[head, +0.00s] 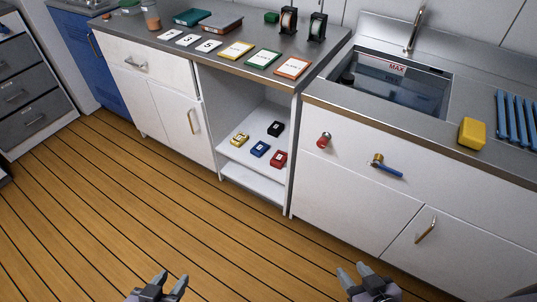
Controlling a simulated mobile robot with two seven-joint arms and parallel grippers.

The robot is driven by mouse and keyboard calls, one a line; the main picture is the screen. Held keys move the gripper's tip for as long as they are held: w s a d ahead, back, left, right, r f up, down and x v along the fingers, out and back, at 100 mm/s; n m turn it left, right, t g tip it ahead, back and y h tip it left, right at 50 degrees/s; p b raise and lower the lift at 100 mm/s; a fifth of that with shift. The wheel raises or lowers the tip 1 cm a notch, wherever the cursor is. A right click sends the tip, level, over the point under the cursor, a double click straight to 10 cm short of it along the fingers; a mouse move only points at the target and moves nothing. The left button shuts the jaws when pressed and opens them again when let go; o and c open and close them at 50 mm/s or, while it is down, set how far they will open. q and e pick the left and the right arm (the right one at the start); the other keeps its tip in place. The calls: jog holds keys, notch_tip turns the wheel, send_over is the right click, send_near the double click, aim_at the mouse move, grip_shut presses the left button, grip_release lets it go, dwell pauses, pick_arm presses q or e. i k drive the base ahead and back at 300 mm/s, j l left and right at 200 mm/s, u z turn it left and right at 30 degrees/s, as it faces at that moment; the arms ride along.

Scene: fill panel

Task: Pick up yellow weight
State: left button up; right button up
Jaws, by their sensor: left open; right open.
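The yellow weight (240,139) is a small yellow block with a pale label. It sits on the open shelf under the counter, at the left of a group of weights. A black weight (275,129), a blue weight (260,149) and a red weight (279,159) sit to its right on the same shelf. My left gripper (166,284) is open and empty at the bottom edge, over the floor and well short of the shelf. My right gripper (357,276) is open and empty at the bottom edge, also apart from the cabinets.
The counter (222,66) above the shelf holds number cards and coloured framed cards. A sink (390,85) lies to the right, with a yellow sponge-like block (472,134). A red knob (324,140) and blue-handled valve (385,167) protrude below it. The wooden floor (120,200) is clear.

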aim_at(237, 140)
jog(key=i+j+z, duration=0.1)
jog(key=z, duration=0.75)
jog(key=i+j+z, duration=0.1)
jog(key=z, duration=0.3)
jog(key=j+z, duration=0.25)
jog(key=j, duration=0.15)
jog(key=i+j+z, duration=0.1)
jog(key=j+z, duration=0.2)
jog(key=j, duration=0.15)
jog(key=j+z, duration=0.3)
jog(key=j, duration=1.25)
jog(key=i+j, duration=0.1)
jog(key=j, duration=0.25)
jog(key=i+j, duration=0.1)
jog(key=j, duration=0.3)
jog(key=i+j, duration=0.1)
jog(key=j, duration=0.25)
